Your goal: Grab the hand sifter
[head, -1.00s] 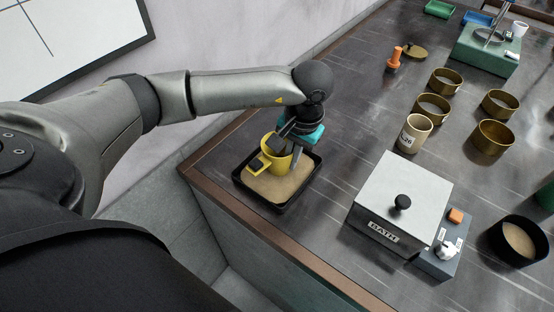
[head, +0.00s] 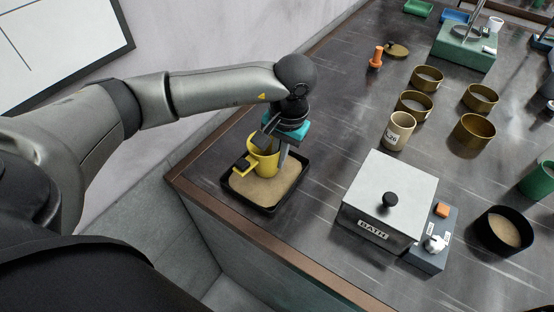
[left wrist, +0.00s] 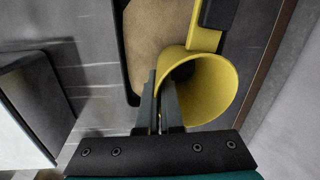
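The hand sifter is a yellow cup (head: 262,157) with a side handle that carries a dark grip. It stands in a black tray of sand (head: 291,199) near the counter's left edge. In the left wrist view the sifter (left wrist: 215,88) opens toward the camera, with its handle running up. The fingertips' contact is partly hidden. My right gripper is not in view.
A white-topped box marked BATH (head: 397,183) stands right of the tray. Beyond it are a cream cup (head: 398,132), several brass rings (head: 427,79) and an orange-handled stamp (head: 376,58). A black bowl (head: 504,231) is at the right. The counter between tray and bath is clear.

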